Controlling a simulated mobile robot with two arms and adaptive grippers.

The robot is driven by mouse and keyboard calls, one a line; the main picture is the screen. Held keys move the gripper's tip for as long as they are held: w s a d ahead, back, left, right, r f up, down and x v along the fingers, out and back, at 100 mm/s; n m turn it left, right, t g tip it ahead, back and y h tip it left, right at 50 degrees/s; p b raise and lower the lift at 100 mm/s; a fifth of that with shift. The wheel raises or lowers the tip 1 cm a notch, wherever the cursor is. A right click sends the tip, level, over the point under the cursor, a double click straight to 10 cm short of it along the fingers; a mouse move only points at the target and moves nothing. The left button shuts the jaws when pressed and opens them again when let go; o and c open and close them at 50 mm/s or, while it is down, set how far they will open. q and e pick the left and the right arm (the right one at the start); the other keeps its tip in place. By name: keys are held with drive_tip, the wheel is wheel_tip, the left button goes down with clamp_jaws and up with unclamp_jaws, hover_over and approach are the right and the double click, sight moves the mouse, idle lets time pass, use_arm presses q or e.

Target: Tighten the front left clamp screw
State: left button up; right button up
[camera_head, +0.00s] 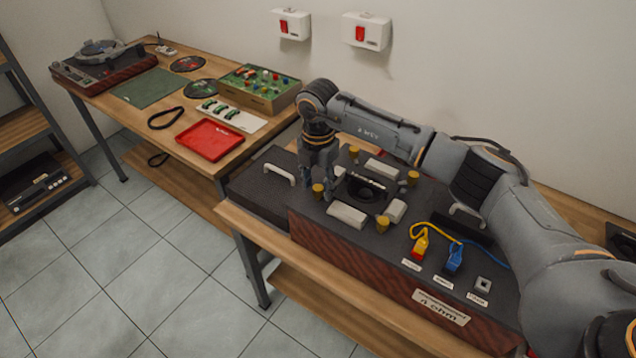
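A dark speaker box with a wood-grain front (375,268) lies on the near bench. On its top, a round black driver (362,192) is ringed by pale clamp blocks and several brass clamp screws. The front left clamp screw (318,191) stands at the left side of this ring. My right gripper (321,184) points down right at this screw, with its fingers close around or just behind it. The small view does not show whether they touch or grip it. My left gripper is not in view.
Other brass screws (383,225) stand close by. A yellow plug (420,246) and a blue plug (454,258) with cables are at the right of the box top. A white handle (280,174) rises at the left. The far table (150,127) holds a turntable and a red tray (209,140).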

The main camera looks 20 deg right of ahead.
sight(318, 187)
drive_tip(key=shift+r, duration=0.25)
wheel_tip(318, 187, up, 12)
drive_tip(key=shift+f, duration=0.2)
idle(0.5)
